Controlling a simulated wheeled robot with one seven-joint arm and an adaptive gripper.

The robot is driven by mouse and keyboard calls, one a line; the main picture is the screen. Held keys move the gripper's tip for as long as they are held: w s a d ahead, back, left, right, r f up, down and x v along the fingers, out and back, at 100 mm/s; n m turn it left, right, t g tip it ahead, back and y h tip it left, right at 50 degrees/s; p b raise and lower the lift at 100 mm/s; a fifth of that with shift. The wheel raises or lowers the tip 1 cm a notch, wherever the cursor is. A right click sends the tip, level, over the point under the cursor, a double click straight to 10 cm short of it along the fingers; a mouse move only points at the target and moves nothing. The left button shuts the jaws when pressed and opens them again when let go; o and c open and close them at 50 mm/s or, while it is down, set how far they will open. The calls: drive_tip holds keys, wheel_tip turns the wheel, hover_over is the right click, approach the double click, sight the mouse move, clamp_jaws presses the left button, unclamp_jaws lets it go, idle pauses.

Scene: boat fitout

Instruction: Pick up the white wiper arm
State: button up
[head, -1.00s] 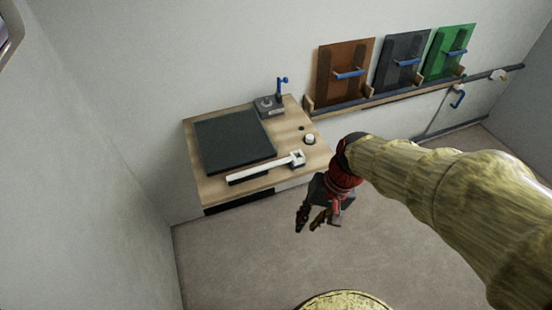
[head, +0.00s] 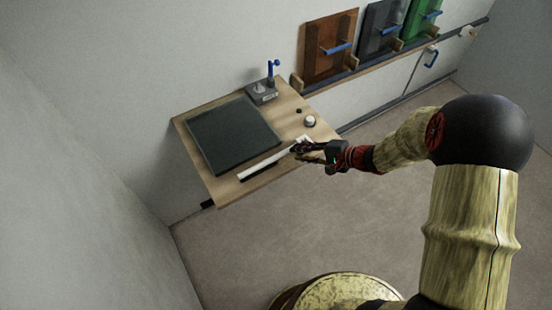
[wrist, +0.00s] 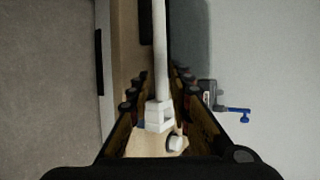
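The white wiper arm (head: 268,160) lies along the front part of the wooden table, its thick block end at the right. In the wrist view its shaft (wrist: 160,50) runs up the middle and its block end (wrist: 159,117) is near the centre. My gripper (head: 300,150) is at the block end of the wiper arm. In the wrist view the two fingers of my gripper (wrist: 158,86) stand apart on either side of the wiper arm, with gaps visible. In the head view the fingers hide part of the block end.
The wooden table (head: 289,112) also bears a dark square panel (head: 235,133), a white knob (head: 310,121) and a grey device with a blue lever (head: 262,92). Brown (head: 328,45), grey and green boards stand on a wall rail. The floor in front is clear.

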sight(287, 153)
drive_tip(key=x, duration=0.2)
drive_tip(key=b+x, duration=0.1)
drive_tip(key=x, duration=0.4)
drive_tip(key=shift+s+a+r, duration=0.15)
drive_tip(key=shift+s+a, duration=0.05)
drive_tip(key=shift+s, duration=0.1)
drive_tip(key=shift+c, duration=0.6)
drive_tip(key=c, duration=0.4)
